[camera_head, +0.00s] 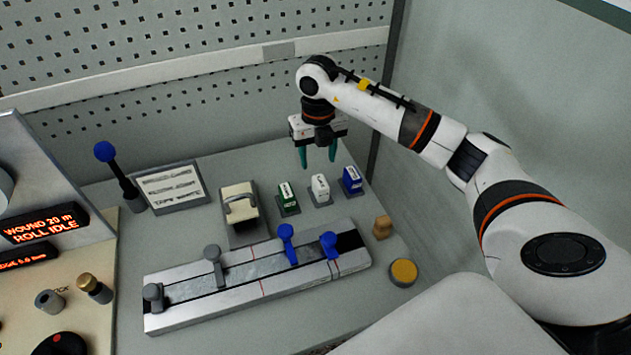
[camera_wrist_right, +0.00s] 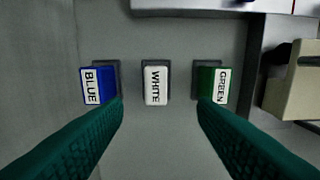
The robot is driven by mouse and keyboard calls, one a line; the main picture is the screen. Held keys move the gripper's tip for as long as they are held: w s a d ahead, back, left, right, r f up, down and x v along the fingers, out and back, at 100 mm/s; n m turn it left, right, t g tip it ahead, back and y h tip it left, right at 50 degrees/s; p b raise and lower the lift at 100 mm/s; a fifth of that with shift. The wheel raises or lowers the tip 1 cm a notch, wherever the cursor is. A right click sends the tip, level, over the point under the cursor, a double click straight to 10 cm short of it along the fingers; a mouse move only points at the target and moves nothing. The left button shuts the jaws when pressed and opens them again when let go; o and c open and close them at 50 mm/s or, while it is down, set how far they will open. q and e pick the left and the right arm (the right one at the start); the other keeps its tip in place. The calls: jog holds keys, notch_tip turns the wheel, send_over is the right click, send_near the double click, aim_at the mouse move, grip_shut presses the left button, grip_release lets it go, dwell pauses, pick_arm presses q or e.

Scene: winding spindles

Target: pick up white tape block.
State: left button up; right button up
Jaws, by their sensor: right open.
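The white tape block (camera_head: 320,186) stands in its small grey holder between the green block (camera_head: 286,194) and the blue block (camera_head: 352,180). In the right wrist view the white block (camera_wrist_right: 156,86), labelled WHITE, sits upright in the middle, with the blue block (camera_wrist_right: 98,86) on the left and the green block (camera_wrist_right: 214,86) on the right. My right gripper (camera_head: 318,162) is open and empty, above and behind the row of blocks. Its green fingers (camera_wrist_right: 160,122) spread to either side of the white block's line, apart from it. My left gripper is not in view.
A long metal rail (camera_head: 255,282) with blue and grey clamps lies in front of the blocks. A grey-and-beige dispenser (camera_head: 241,222) stands left of the green block. A wooden piece (camera_head: 382,227) and a yellow-topped disc (camera_head: 403,272) are at right. A perforated wall (camera_head: 200,95) rises behind.

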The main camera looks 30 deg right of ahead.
aim_at(321, 181)
jog(key=f, duration=0.2)
jog(key=f+p, duration=0.1)
jog(key=shift+s+f, duration=0.35)
jog(key=shift+w+f, duration=0.15)
jog(key=shift+f, duration=0.45)
jog(key=f+p, duration=0.2)
jog(key=f, duration=0.2)
jog(key=shift+d+f, duration=0.15)
jog(key=shift+d, duration=0.05)
jog(key=shift+f, duration=0.15)
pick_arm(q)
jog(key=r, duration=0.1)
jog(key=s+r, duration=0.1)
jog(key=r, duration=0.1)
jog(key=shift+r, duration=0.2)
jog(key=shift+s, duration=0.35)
pick_arm(e)
jog(key=c, duration=1.1)
